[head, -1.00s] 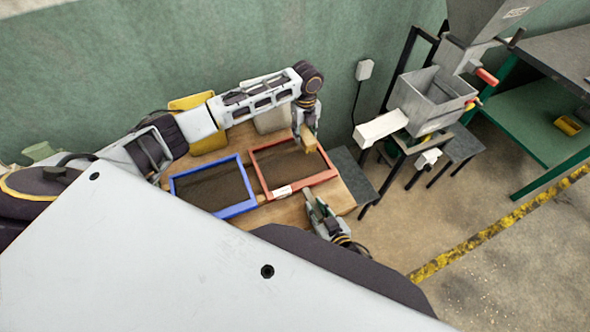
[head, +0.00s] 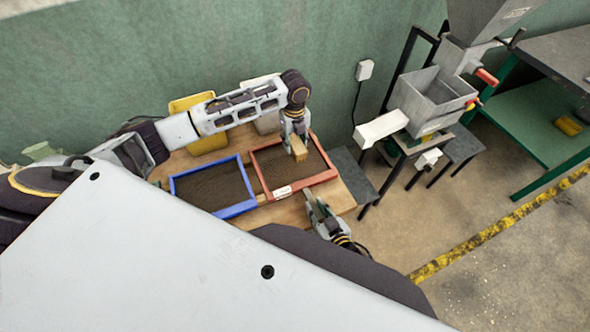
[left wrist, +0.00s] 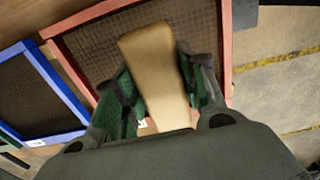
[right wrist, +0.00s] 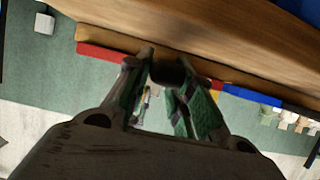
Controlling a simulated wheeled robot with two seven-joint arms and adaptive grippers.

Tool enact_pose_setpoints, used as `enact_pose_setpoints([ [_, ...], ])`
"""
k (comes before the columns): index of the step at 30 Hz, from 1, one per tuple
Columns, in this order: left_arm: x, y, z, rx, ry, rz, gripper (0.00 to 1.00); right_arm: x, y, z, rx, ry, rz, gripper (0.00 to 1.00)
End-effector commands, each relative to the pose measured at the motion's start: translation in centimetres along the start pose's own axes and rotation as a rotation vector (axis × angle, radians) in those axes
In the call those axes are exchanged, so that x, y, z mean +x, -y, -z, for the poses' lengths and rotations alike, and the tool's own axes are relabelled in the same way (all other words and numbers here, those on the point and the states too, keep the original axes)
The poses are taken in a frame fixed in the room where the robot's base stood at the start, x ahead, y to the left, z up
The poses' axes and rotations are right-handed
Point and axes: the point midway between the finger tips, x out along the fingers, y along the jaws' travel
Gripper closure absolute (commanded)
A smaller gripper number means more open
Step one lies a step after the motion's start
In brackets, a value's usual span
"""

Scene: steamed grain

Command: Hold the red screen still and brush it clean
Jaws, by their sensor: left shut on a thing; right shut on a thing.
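The red screen (head: 257,180), a red frame around dark mesh, lies on the wooden table; a small white label is on its near rail. It also shows in the left wrist view (left wrist: 90,16). My left gripper (head: 296,140) is shut on the brush (head: 300,154), a tan block, over the mesh; the brush (left wrist: 153,62) hides its bristles, so contact is unclear. My right gripper (head: 314,203) is shut at the screen's near right side. In the right wrist view, the red rail (right wrist: 100,52) passes behind its fingers; the exact grip is partly hidden.
A blue-framed screen (head: 236,209) lies close at the left. A yellow container (head: 209,144) and a whitish container (head: 267,123) stand behind, partly hidden by my left arm. A grey hopper machine (head: 432,95) and a green table (head: 522,120) stand at right.

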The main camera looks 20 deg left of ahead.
Motion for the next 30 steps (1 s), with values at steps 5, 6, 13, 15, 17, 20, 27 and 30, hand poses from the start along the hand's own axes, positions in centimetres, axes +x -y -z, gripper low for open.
enact_pose_setpoints([
  [5, 0.1, -0.8, 0.3, 0.0, 0.0, -0.001, 0.78, 0.0, 0.0, 0.0, 0.0, 0.0, 0.0, 1.0],
  [6, 0.1, -1.0, 0.4, 0.0, 0.0, -0.001, 0.78, 0.0, 0.0, 0.0, 0.0, 0.0, 0.0, 1.0],
  [13, 0.2, -2.0, 0.8, -0.001, 0.0, -0.001, 0.78, 0.0, 0.0, 0.0, 0.0, 0.0, 0.0, 1.0],
  [15, 0.3, -2.4, 0.9, -0.001, 0.0, -0.002, 0.78, 0.0, 0.0, 0.0, 0.0, 0.0, 0.0, 1.0],
  [17, 0.3, -2.6, 1.1, 0.0, -0.001, -0.001, 0.78, 0.0, 0.0, 0.0, 0.0, 0.0, 0.0, 1.0],
  [20, 0.3, -3.0, 1.2, 0.0, -0.001, -0.001, 0.78, 0.0, 0.0, 0.0, 0.0, 0.0, 0.0, 1.0],
  [27, 0.4, -4.1, 1.7, 0.0, -0.001, 0.0, 0.78, 0.0, 0.0, 0.0, 0.0, 0.0, 0.0, 1.0],
  [30, 0.5, -4.5, 1.8, -0.001, 0.0, 0.0, 0.78, 0.0, 0.0, 0.0, 0.0, 0.0, 0.0, 1.0],
])
